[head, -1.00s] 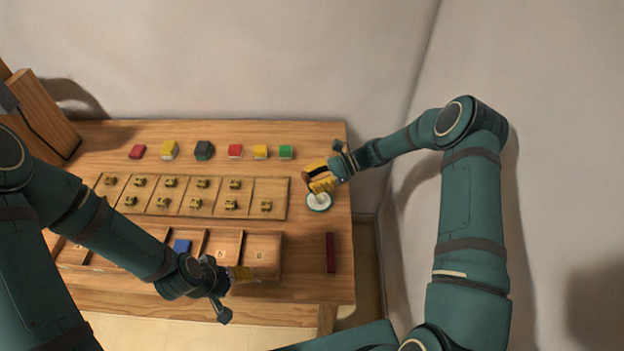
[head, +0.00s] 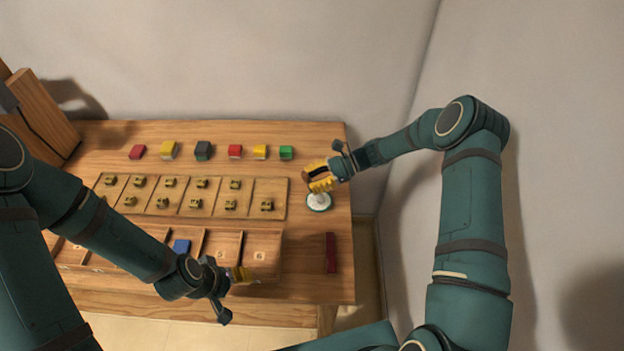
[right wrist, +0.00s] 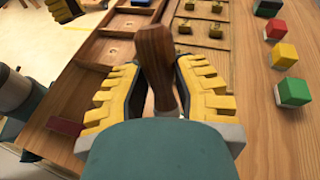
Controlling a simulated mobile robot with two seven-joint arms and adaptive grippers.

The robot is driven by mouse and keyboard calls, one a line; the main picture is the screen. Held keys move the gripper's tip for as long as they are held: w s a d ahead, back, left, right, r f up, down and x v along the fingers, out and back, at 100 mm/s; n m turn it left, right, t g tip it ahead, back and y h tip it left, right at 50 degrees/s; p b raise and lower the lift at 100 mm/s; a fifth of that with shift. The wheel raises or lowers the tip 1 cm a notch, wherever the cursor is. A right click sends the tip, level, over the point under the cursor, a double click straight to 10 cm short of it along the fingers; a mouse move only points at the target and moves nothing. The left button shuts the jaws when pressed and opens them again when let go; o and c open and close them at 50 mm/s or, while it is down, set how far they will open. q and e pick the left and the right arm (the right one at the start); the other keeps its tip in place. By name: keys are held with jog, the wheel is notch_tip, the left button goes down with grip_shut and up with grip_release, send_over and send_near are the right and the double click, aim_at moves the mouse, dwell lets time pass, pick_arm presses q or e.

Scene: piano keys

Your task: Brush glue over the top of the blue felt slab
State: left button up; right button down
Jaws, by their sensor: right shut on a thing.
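The blue felt slab (head: 181,246) lies in a compartment of the front wooden tray (head: 262,238), partly hidden by my left arm. My right gripper (head: 321,180) is shut on the brush, over the round white glue dish (head: 319,203) at the table's right side. The brush's brown wooden handle (right wrist: 155,62) stands between the yellow fingers in the right wrist view. Its bristles are hidden, so I cannot tell whether they touch the glue. My left gripper (head: 240,274) hovers over the tray's front right; its jaw opening is unclear.
A dark red bar (head: 331,252) lies right of the tray. A wooden board (head: 268,190) with several small brass-coloured pieces lies behind the tray. Coloured blocks, including a green one (head: 286,152), line the back. The table between the dish and the red bar is clear.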

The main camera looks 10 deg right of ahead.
aim_at(312, 181)
jog(key=shift+r+p, duration=1.95)
jog(key=shift+r, duration=1.6)
pick_arm(q)
notch_tip(312, 181, up, 4)
jog(key=shift+f, duration=0.1)
jog(key=shift+a, duration=0.1)
pick_arm(e)
jog(key=shift+f, duration=0.1)
